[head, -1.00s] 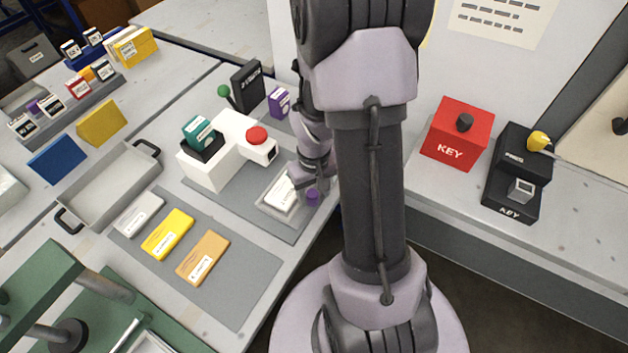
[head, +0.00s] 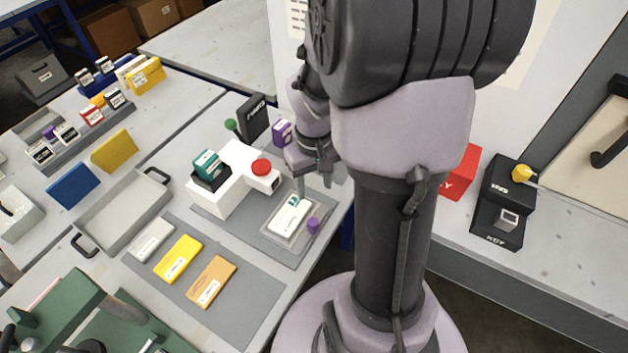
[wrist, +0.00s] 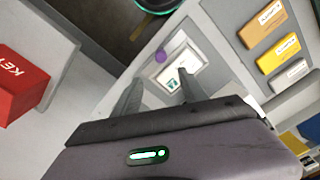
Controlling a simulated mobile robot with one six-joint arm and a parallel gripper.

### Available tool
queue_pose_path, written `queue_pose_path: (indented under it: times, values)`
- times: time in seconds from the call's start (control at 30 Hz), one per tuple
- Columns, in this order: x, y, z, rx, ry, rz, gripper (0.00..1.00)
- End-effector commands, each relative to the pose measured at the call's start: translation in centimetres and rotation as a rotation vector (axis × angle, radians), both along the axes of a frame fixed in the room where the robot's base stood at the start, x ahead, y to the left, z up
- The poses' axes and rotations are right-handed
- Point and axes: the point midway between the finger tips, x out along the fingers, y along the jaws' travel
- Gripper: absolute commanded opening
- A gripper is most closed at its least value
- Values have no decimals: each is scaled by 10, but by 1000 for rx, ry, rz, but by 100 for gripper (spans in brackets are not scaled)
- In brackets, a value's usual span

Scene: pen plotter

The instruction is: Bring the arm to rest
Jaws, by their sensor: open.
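My gripper (head: 314,186) is open and empty. It hangs above the white plotter's right side, apart from the table, with its fingers pointing down. Below it a white card with a teal mark (head: 289,216) lies in a shallow pale tray (head: 268,235). A purple knob (head: 313,225) sits at the tray's corner. In the wrist view the open fingers (wrist: 154,98) stand in front of the tray (wrist: 155,73) and card (wrist: 173,82), with a gap between. My arm hides part of the red KEY box (head: 461,174).
Grey, yellow and orange blocks (head: 178,259) lie on a grey mat at the front. An empty grey handled tray (head: 125,212) is to the left. A black box with a yellow knob (head: 507,195) stands on the right bench. A green-topped fixture (head: 60,305) is at the lower left.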

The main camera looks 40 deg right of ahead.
Motion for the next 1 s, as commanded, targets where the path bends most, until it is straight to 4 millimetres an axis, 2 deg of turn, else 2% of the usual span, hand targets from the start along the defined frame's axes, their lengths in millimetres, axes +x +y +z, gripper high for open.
queue_pose_path:
  times: [0.17,0.27,0.37,0.4,0.5,0.63,0.77,1.0]
  values:
    - [0,0,0,0,-1,0,50]
    - [3,15,16,-10,-43,-8,50]
    - [2,63,59,-9,-168,-41,50]
    - [-5,87,77,5,-227,-58,50]
    - [-30,140,109,65,-358,-92,50]
    - [-63,183,128,160,-466,-122,50]
    - [-78,198,134,206,-503,-133,50]
    - [-78,199,134,209,-505,-135,50]
